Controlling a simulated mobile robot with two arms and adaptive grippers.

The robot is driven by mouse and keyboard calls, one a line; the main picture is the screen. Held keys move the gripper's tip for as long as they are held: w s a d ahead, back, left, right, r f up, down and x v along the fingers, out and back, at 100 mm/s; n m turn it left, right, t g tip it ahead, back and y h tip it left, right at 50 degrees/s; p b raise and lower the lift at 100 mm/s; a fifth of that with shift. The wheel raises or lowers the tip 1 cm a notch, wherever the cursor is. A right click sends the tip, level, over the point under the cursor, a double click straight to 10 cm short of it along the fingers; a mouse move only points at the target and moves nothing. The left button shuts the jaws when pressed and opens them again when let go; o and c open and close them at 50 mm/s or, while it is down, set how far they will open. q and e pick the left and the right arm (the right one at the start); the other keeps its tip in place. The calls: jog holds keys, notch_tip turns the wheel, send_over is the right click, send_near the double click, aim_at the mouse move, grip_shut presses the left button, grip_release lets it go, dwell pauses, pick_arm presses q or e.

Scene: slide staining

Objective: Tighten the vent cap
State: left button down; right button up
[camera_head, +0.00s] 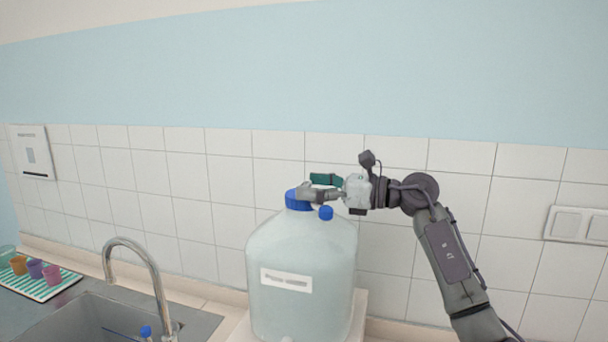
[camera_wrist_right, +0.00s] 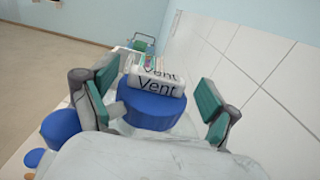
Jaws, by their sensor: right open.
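A large translucent carboy (camera_head: 300,262) with a white label stands upright by the tiled wall. A wide blue cap (camera_head: 297,201) sits on its top, with a smaller blue cap (camera_head: 326,213) to its right. My right gripper (camera_head: 318,188) reaches in from the right at the height of the wide cap. In the right wrist view a blue cap marked "Vent" (camera_wrist_right: 150,110) lies between the open, green-padded fingers (camera_wrist_right: 155,100), with gaps on both sides. A white strip with that word covers part of it. Another blue cap (camera_wrist_right: 60,128) shows at left. My left gripper is out of view.
A sink (camera_head: 85,318) with a curved faucet (camera_head: 140,265) lies left of the carboy. A blue-capped item (camera_head: 146,331) shows in the sink. Several coloured cups stand on a striped mat (camera_head: 40,291) at far left. The tiled wall is close behind the gripper.

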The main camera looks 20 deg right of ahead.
jog(key=shift+w+a, duration=0.3)
jog(key=shift+a, duration=0.3)
jog(key=shift+w, duration=0.1)
grip_shut()
